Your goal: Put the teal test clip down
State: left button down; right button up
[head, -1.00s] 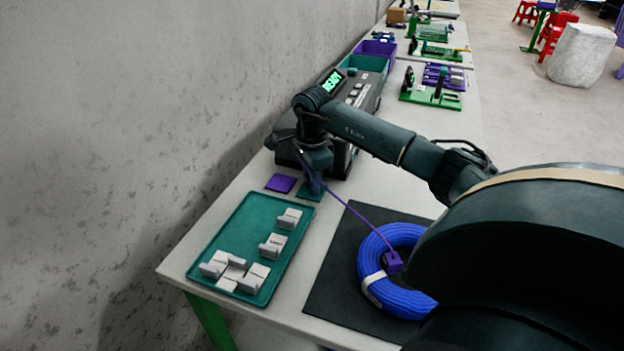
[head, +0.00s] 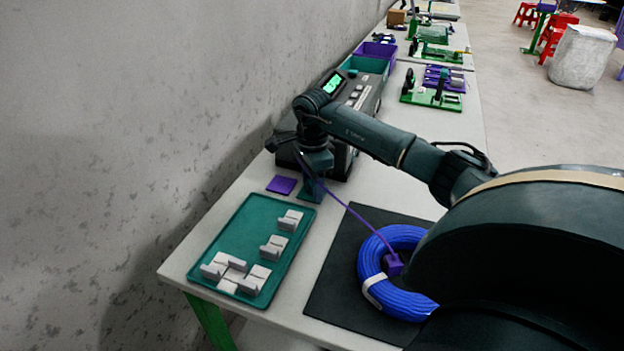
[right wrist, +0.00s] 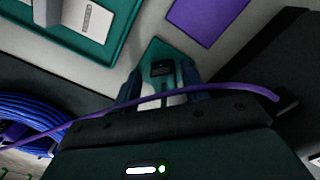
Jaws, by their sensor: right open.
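My right gripper (head: 313,186) is low over the teal square pad (head: 309,196) on the table. In the right wrist view its fingers (right wrist: 160,88) are apart. A small dark block, apparently the teal test clip (right wrist: 162,69), is between the fingertips against the teal pad (right wrist: 152,52); whether it touches a finger is unclear. A purple lead (head: 352,218) runs from near the gripper to a purple clip (head: 394,264) at the blue cable coil (head: 372,262). The lead crosses in front of the fingers in the right wrist view. My left gripper is not in view.
A purple square pad (head: 281,184) lies left of the teal one. A teal tray (head: 232,234) with several pale blocks is in front. A tester with a lit screen (head: 334,84) stands close behind the gripper. The coil rests on a black mat (head: 335,285).

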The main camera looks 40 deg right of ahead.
notch_tip(320, 180, up, 13)
jog(key=shift+f, duration=0.15)
jog(key=shift+w+d, duration=0.1)
dwell(0.4)
